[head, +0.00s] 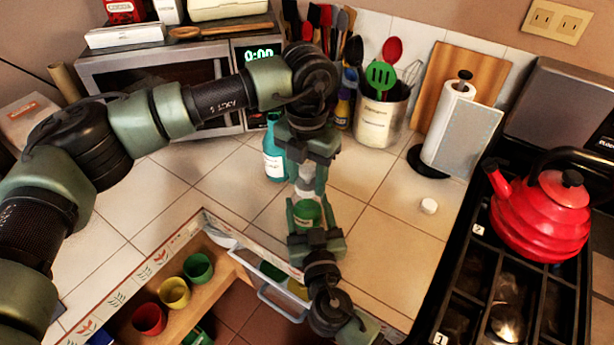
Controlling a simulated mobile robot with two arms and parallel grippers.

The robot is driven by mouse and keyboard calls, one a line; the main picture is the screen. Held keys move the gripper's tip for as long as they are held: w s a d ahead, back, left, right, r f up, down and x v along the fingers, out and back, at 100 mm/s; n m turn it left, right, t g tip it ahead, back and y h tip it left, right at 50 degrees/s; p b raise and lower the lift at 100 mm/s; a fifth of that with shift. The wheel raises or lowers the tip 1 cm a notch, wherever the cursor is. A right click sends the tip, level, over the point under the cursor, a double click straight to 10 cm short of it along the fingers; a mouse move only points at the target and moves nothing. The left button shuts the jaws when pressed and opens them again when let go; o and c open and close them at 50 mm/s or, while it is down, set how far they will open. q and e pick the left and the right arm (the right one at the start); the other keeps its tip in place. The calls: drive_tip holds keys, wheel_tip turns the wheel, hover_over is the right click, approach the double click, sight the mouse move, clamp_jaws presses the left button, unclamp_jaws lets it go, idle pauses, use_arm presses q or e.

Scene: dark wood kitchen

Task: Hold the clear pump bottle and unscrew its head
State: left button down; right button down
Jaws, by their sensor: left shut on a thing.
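The clear pump bottle (307,212) is upright in the middle of the head view, between my two grippers and largely hidden by them. Its pale pump head (305,186) shows at the top. My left gripper (306,181) points down from above and is shut on the pump head. My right gripper (307,208) comes up from the bottom of the picture, with its fingers on either side of the bottle's body. Whether these fingers press on the bottle cannot be told. The head and body look in line.
A teal bottle (273,152) stands just behind left. A utensil crock (382,118), paper towel holder (450,128) and small white object (428,206) are on the tiled counter. A red kettle (540,212) sits on the stove.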

use_arm(q)
drive_tip(key=n, duration=0.4)
drive_tip(key=shift+n, duration=0.4)
drive_tip(key=shift+w, duration=0.1)
drive_tip(key=shift+r, duration=0.25)
drive_tip(key=shift+r, duration=0.9)
drive_tip(key=shift+r, duration=2.05)
use_arm(e)
drive_tip(key=shift+c, duration=1.5)
unclamp_jaws()
use_arm(q)
drive_tip(key=shift+f, duration=0.1)
use_arm(e)
drive_tip(key=shift+s, duration=0.15)
